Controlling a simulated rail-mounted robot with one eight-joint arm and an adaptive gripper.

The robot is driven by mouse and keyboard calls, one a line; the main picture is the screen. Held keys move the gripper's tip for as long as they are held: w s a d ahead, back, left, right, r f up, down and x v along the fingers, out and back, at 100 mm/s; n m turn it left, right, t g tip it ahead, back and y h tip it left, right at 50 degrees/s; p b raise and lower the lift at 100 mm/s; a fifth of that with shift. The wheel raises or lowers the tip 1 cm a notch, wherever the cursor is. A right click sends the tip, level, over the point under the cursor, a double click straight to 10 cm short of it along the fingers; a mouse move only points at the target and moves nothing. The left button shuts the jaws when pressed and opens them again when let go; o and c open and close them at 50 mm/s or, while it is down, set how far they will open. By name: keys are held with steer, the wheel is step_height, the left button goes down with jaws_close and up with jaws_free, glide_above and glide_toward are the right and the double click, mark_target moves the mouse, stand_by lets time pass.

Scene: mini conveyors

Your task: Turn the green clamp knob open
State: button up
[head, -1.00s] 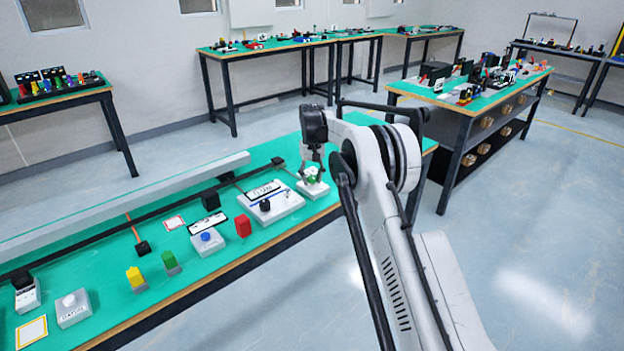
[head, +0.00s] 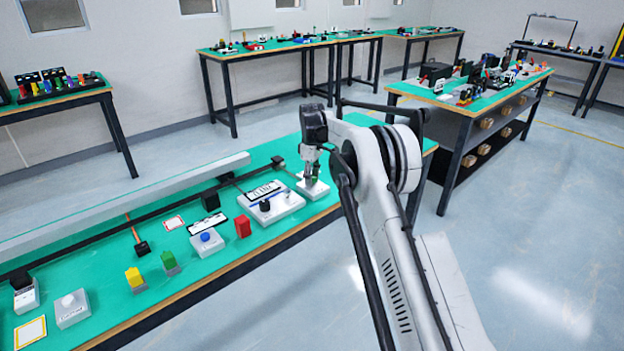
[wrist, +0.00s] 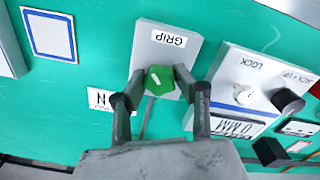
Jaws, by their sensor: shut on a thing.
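The green clamp knob (wrist: 160,78) sits on a light grey base plate labelled GRIP (wrist: 172,38) in the wrist view. A pale mark shows on the knob's top. My gripper (wrist: 158,88) has one finger on each side of the knob and is shut on it. In the head view my gripper (head: 312,177) points down onto the small grey plate (head: 319,190) near the right end of the green bench. The knob (head: 314,179) is mostly hidden there by the fingers.
A larger grey LOCK plate (wrist: 240,65) with a white knob (wrist: 245,95) and a black knob (wrist: 287,101) stands close on the right in the wrist view. A blue-framed white card (wrist: 48,35) lies at upper left. Green bench surface (wrist: 105,50) is clear between them.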

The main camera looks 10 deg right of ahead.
steer(key=shift+n, duration=0.4)
steer(key=o, duration=1.1)
steer(key=shift+r, duration=0.1)
step_height(320, 180, up, 12)
steer(key=shift+f, duration=0.1)
